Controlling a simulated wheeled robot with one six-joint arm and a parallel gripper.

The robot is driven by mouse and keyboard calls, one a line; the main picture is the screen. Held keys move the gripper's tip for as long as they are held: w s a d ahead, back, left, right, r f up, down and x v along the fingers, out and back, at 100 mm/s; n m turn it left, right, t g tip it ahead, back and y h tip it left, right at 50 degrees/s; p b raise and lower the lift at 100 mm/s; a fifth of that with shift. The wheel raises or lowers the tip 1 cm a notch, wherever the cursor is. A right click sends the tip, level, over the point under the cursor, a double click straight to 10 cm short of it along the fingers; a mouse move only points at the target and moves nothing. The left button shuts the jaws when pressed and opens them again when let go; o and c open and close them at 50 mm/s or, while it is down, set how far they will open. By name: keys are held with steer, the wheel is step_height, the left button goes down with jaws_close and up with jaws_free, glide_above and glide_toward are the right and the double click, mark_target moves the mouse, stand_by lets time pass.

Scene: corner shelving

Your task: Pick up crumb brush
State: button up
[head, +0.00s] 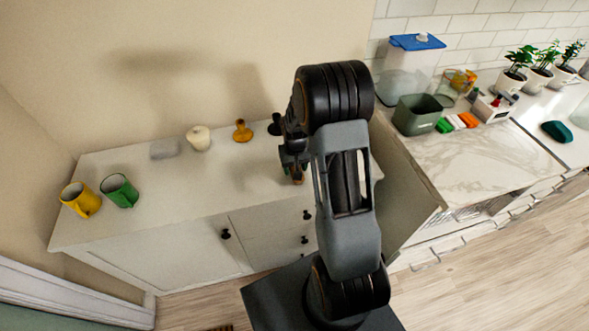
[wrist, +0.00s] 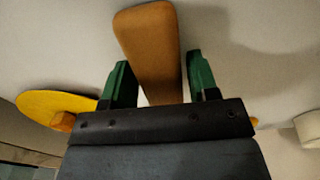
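A brown, flat-faced wooden-looking piece, likely the crumb brush (wrist: 148,42), lies on the pale top in the wrist view. It runs from the top of the picture down between the fingers. My gripper (wrist: 162,78) has a green finger on each side of it, with small gaps showing, so it looks open around the piece. In the head view my gripper (head: 293,160) is low over the right end of the white cabinet top. A bit of brown (head: 297,177) shows just under it. My arm hides much of that spot.
On the cabinet (head: 165,195) stand a yellow mug (head: 80,200), a green mug (head: 119,191), a cream pot (head: 199,138) and an orange-brown object (head: 242,131). A dark object (head: 275,124) is close behind my gripper. A yellow disc (wrist: 55,104) lies left in the wrist view.

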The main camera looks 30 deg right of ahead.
steer(key=c, duration=0.7)
steer(key=shift+c, duration=0.2)
steer(key=shift+r, duration=0.1)
steer(key=shift+r, duration=0.6)
steer(key=s+r, duration=0.2)
steer(key=s+r+b, duration=0.1)
steer(key=r, duration=0.2)
steer(key=s+r, duration=0.2)
steer(key=r, duration=0.1)
steer(key=shift+s+d, duration=0.3)
steer(key=shift+d, duration=0.05)
steer(key=s+r+b, duration=0.1)
steer(key=s+r, duration=0.2)
steer(key=s, duration=0.5)
steer(key=shift+s+d+r, duration=0.2)
steer(key=shift+d+r, duration=0.1)
steer(key=shift+d, duration=0.15)
